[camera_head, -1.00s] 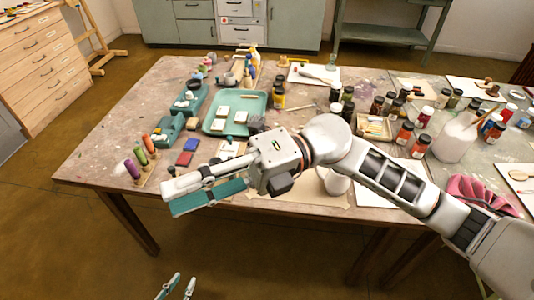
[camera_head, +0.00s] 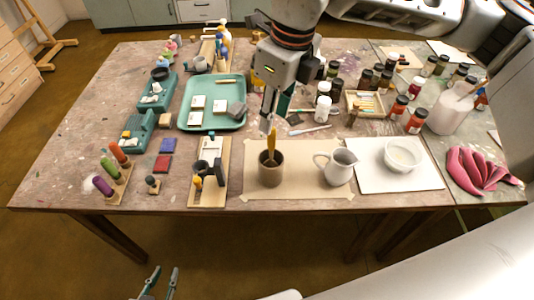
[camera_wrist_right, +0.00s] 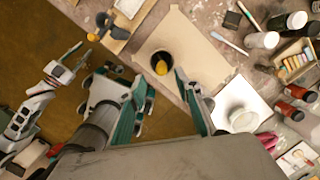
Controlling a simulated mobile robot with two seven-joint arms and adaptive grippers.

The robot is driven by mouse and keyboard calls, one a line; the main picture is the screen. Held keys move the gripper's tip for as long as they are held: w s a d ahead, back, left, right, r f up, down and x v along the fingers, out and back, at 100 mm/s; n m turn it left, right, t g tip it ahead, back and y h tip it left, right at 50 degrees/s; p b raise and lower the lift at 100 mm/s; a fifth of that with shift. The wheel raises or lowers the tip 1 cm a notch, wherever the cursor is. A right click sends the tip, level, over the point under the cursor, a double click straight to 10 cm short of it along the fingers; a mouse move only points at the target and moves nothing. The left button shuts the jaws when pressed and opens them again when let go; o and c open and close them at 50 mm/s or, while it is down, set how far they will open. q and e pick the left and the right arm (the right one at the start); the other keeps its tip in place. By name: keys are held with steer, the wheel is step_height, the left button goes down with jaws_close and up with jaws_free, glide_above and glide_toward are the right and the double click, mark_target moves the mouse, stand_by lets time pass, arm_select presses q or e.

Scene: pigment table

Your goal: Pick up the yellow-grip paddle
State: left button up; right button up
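The yellow-grip paddle (camera_head: 272,142) stands upright in a brown cup (camera_head: 271,174) on the tan paper at the table's front. In the right wrist view, its yellow end (camera_wrist_right: 161,67) shows inside the cup's dark mouth. My right gripper (camera_head: 273,117), with teal fingers, points down just above and behind the grip in the head view. In the wrist view my right gripper (camera_wrist_right: 163,82) is open, with the cup between and beyond its fingers. Whether it touches the paddle cannot be told. My left gripper (camera_head: 160,281) is low in front of the table, its fingertips apart and empty.
A white pitcher (camera_head: 338,167) stands right of the cup, then a white bowl (camera_head: 402,153). A wooden board (camera_head: 208,190) with small tools lies left. A teal tray (camera_head: 212,117) and several paint bottles (camera_head: 322,107) lie behind. Tan paper (camera_head: 300,190) is bare in front.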

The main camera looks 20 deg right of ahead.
mark_target(273, 129)
steer(key=f, duration=0.4)
steer(key=w+f, duration=0.1)
steer(key=f, duration=0.2)
steer(key=shift+a+f, duration=0.1)
steer(key=shift+a, duration=0.05)
jaws_close()
